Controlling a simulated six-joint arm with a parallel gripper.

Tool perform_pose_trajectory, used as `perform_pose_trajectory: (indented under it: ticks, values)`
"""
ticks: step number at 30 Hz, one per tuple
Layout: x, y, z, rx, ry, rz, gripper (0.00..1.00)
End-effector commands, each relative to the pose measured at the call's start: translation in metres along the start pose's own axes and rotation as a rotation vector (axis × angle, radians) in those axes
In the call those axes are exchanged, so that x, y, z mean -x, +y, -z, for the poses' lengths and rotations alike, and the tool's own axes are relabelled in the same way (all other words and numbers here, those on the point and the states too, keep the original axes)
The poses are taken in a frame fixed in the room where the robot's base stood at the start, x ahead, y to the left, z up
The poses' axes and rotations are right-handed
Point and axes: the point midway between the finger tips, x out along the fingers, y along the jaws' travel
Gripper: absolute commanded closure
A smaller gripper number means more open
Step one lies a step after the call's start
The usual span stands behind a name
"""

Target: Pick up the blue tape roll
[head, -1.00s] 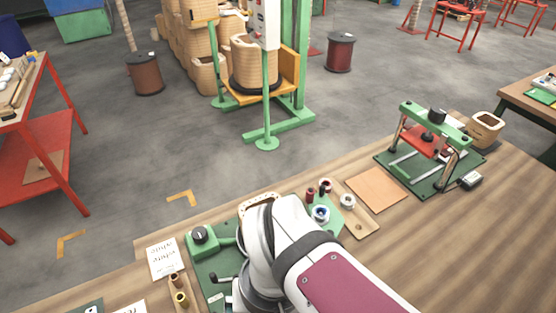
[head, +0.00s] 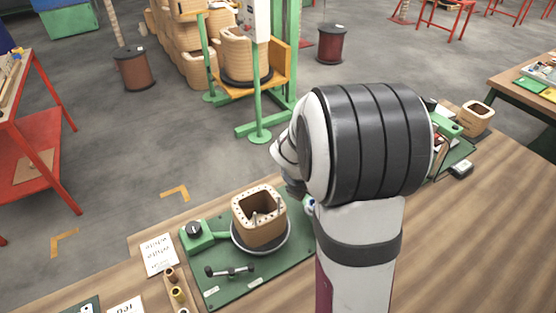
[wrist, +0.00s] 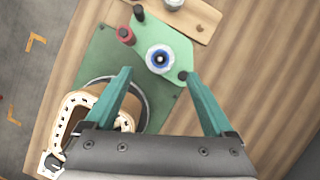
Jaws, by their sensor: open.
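The blue tape roll (wrist: 159,59) shows in the wrist view as a ring with a blue centre and a pale rim. It lies on a green plate (wrist: 165,38). My gripper (wrist: 158,78) is open, its two teal fingers spread apart. In the picture the roll sits just beyond the fingertips, about midway between them. Nothing is held. In the head view my arm covers the gripper and nearly all of the roll; only a small bluish bit (head: 309,205) shows at the arm's edge.
A red spool (wrist: 125,35) and dark pegs stand beside the roll. A wooden coil former (head: 258,220) stands on a turntable on the green board (head: 215,285). It lies left of my gripper in the wrist view. A wooden strip with a pale roll (wrist: 173,4) is above.

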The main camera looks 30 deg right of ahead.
Motion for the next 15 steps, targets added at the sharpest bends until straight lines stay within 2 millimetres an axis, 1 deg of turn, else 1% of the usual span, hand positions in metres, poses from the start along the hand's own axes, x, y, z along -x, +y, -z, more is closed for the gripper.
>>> perform_pose_trajectory:
  ticks: [2,6,9,12,15]
  values:
    - [-0.009,0.0,0.0,0.0,0.001,0.001,0.12]
    - [-0.037,-0.001,-0.004,-0.002,0.004,0.002,0.12]
    - [-0.053,0.0,-0.004,0.0,0.003,0.001,0.12]
    - [-0.059,0.0,-0.004,-0.001,0.002,-0.001,0.12]
    - [-0.059,0.0,-0.004,-0.001,0.001,-0.002,0.12]
